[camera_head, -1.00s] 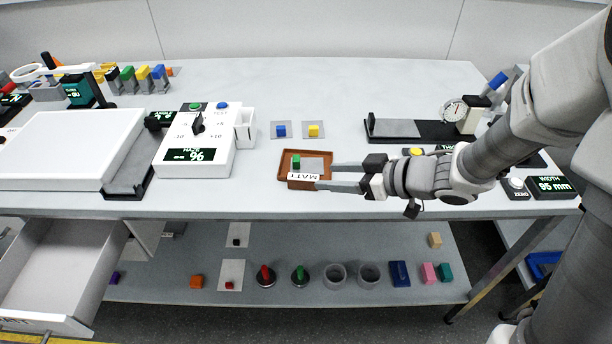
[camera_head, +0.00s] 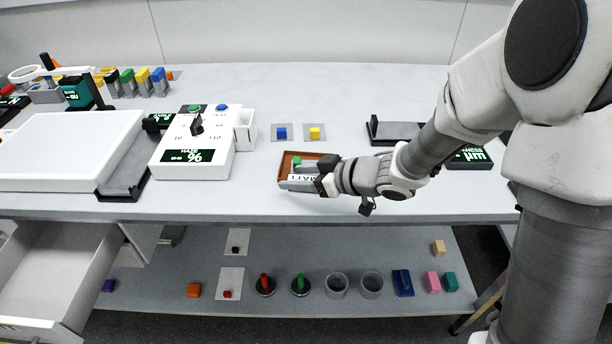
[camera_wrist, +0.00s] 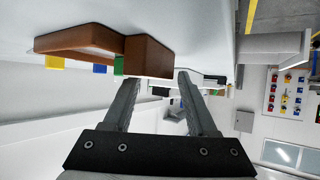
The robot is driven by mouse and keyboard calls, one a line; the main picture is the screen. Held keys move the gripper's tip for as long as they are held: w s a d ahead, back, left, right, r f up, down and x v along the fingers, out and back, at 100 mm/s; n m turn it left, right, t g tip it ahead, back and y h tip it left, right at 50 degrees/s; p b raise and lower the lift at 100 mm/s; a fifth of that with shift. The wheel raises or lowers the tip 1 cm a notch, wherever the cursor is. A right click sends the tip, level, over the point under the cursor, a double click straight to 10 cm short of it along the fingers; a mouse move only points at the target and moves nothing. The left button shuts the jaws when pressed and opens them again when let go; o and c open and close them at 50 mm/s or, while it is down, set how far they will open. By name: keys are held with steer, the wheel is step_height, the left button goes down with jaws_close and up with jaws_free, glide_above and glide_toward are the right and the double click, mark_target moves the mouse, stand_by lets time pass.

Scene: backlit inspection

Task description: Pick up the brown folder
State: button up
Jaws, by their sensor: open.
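No flat folder can be made out. The brown thing in view is a small shallow tray (camera_head: 284,162) near the table's front edge, with a white "MATT" label (camera_head: 303,178) on its front and a green block (camera_head: 297,160) inside. My gripper (camera_head: 291,174) is open at the tray, reaching in from the right and partly hiding it. In the wrist view, which looks upside down, a raised brown part (camera_wrist: 149,56) of the tray (camera_wrist: 85,40) lies at the opening between my fingertips (camera_wrist: 158,82). I cannot tell whether the fingers touch it.
A blue cube (camera_head: 282,133) and a yellow cube (camera_head: 315,133) sit on grey squares behind the tray. A white haze meter (camera_head: 195,145) stands to the left, a black-and-grey fixture (camera_head: 393,130) to the right. The tabletop between meter and tray is clear.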

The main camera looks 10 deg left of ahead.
steer(key=shift+c, duration=0.3)
jaws_close()
